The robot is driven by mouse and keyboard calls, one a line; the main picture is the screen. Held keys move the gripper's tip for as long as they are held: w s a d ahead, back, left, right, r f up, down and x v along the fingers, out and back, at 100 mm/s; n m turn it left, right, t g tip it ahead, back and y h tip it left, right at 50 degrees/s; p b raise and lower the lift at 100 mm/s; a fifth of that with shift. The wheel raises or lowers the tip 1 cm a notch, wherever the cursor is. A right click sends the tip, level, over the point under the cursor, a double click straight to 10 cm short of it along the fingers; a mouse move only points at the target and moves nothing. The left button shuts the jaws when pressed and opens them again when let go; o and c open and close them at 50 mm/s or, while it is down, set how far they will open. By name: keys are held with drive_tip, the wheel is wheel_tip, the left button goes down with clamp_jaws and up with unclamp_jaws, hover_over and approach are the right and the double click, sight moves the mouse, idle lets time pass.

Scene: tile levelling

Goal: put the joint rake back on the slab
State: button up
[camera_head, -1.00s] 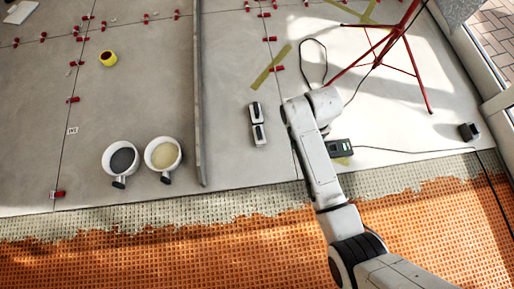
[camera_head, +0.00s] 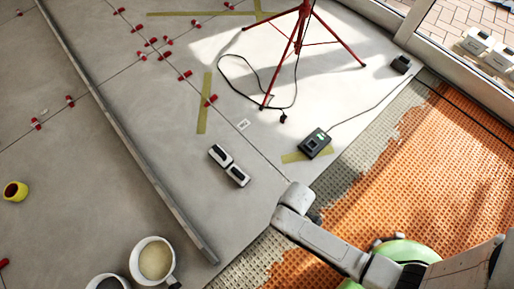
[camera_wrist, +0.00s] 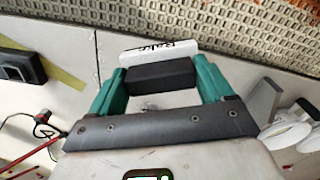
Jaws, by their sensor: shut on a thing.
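My gripper (camera_wrist: 161,76) has teal fingers and is shut on the joint rake, whose black body (camera_wrist: 160,77) sits between them. In the head view the slab (camera_head: 110,185) spreads across the left and middle. My arm reaches to the slab's edge there, and it hides the gripper and rake.
A dark box with a cable (camera_head: 314,143) and a red tripod (camera_head: 300,30) stand beyond. A long straightedge (camera_head: 130,135) and cups (camera_head: 154,260) are at left. Ribbed mortar (camera_head: 355,175) borders orange matting (camera_head: 420,165).

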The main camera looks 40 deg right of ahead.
drive_tip(key=w+f+b, duration=0.2)
drive_tip(key=w, duration=0.1)
drive_tip(key=w+a+f+b, duration=0.1)
drive_tip(key=w+f+b, duration=0.1)
drive_tip(key=w+f, duration=0.1)
drive_tip(key=w+a+f+b, duration=0.1)
drive_tip(key=w+f+b, duration=0.2)
drive_tip(key=w, duration=0.1)
drive_tip(key=shift+w, duration=0.25)
drive_tip(key=shift+w+f+b, duration=0.3)
drive_tip(key=shift+f+b, duration=0.05)
drive_tip(key=shift+f, duration=0.1)
drive_tip(key=shift+w+f+b, duration=0.15)
drive_tip(key=shift+f+b, duration=0.8)
drive_tip(key=shift+f, duration=0.55)
drive_tip(key=shift+f, duration=0.1)
drive_tip(key=o, duration=0.9)
drive_tip(key=shift+o, duration=0.2)
wheel_tip(320, 180, up, 12)
drive_tip(key=p, duration=0.7)
